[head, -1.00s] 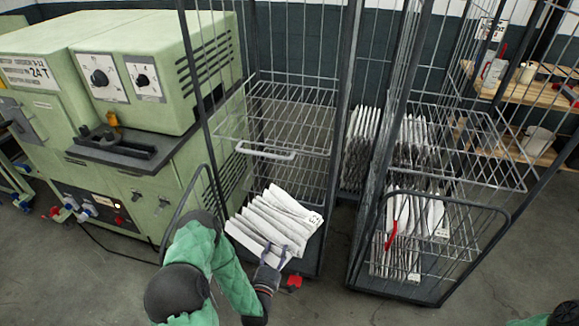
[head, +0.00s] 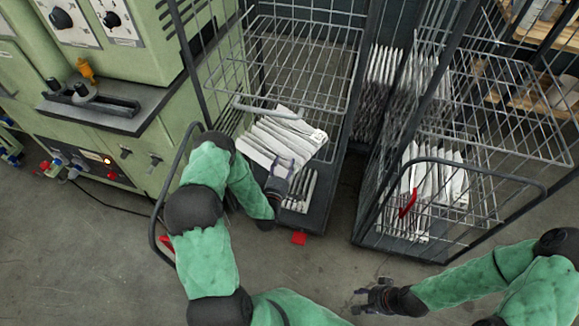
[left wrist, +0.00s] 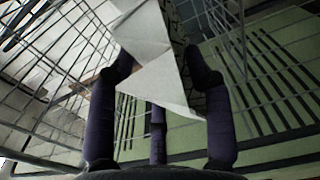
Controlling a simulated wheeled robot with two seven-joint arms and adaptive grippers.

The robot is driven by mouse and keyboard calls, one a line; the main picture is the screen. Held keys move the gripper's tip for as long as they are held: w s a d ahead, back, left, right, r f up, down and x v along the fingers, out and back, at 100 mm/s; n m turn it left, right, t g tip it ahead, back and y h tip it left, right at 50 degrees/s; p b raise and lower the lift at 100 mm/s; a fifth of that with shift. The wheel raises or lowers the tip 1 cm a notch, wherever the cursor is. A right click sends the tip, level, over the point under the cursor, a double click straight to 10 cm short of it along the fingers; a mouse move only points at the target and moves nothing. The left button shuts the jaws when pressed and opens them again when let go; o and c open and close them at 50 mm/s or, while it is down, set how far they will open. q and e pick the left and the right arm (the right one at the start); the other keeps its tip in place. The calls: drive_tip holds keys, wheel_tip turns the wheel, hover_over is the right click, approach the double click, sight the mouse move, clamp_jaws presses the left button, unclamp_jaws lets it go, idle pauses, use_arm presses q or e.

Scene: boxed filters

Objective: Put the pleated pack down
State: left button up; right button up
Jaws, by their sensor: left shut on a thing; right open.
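The white pleated pack (head: 275,138) is inside the left wire cart, above its dark base, tilted. My left gripper (head: 281,178) is shut on its near edge. In the left wrist view the left gripper's dark fingers (left wrist: 163,80) lie on either side of the pack (left wrist: 158,52), which shows as white folded sheets. I cannot tell whether the pack touches anything beneath it. My right gripper (head: 376,297) is open and empty, low over the floor in front of the carts.
Another pleated pack (head: 301,190) shows on the cart's base (head: 318,212), at its front. A wire shelf (head: 305,65) hangs above. The right cart holds several packs (head: 432,185). A green machine (head: 125,150) stands close on the left.

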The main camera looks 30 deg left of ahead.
use_arm(q)
drive_tip(key=w+a+f+b, duration=0.1)
drive_tip(key=w+f+b, duration=0.3)
drive_tip(key=f, duration=0.5)
drive_tip(key=shift+w+f+b, duration=0.25)
drive_tip(key=shift+w+b, duration=0.1)
drive_tip(key=shift+w, duration=0.65)
drive_tip(key=shift+a, duration=0.1)
drive_tip(key=shift+f, duration=0.15)
drive_tip(key=o, duration=1.1)
